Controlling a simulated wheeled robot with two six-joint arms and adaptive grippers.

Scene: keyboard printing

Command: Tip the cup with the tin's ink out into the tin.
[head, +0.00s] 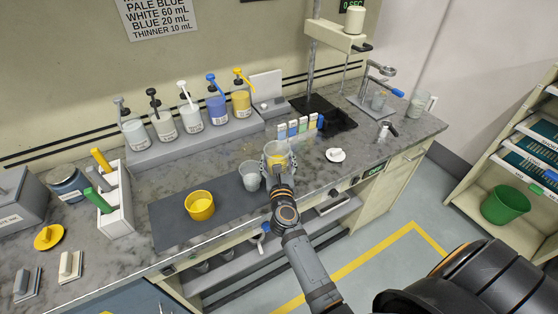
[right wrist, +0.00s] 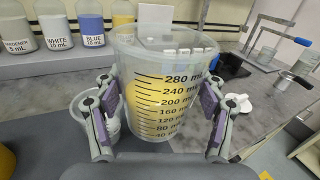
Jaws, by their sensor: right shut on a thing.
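My right gripper (head: 278,164) is shut on a clear graduated cup (right wrist: 168,98), with one finger on each side of it. The cup is upright and has yellow ink inside; it also shows in the head view (head: 276,148). I cannot tell if its base touches the bench. A yellow tin (head: 200,212) with yellow inside stands on the dark mat (head: 168,218), to the left of the held cup and apart from it. A second clear cup (head: 250,180) stands between them, close beside the gripper; it shows in the right wrist view (right wrist: 112,122). My left gripper is out of view.
A row of pump bottles (head: 190,117) stands on a raised shelf behind. A white holder (head: 115,205) with green and yellow handles is left of the mat. Small color strips (head: 300,127) and a dark stand (head: 335,117) lie behind right. The mat's front left is clear.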

